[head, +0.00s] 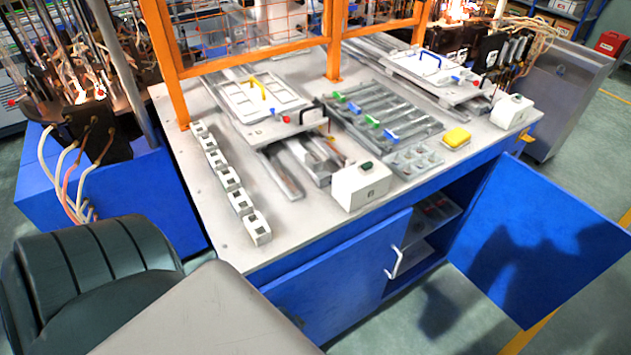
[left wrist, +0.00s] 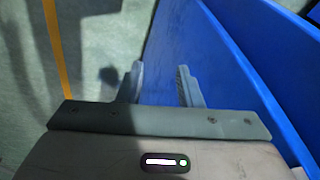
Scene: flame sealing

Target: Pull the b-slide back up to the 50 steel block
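Two slides with white plates lie on rails on the workbench in the head view. The left slide (head: 250,101) has a yellow handle (head: 258,88); the right slide (head: 415,66) has a blue handle (head: 430,57). I cannot read a marking that tells which is the b-slide. Metal parts and rails (head: 283,172) extend in front of the left slide; I cannot single out the 50 steel block. My left gripper (left wrist: 160,70) is open and empty in the left wrist view, above the floor beside a blue panel (left wrist: 230,70). My right gripper is not in view.
White control boxes (head: 361,188) (head: 512,111) stand near the bench's front. Between the slides lies a grey tray (head: 388,118). An orange frame (head: 333,40) rises behind. A blue cabinet door (head: 545,240) hangs open. A dark chair (head: 90,275) stands at lower left.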

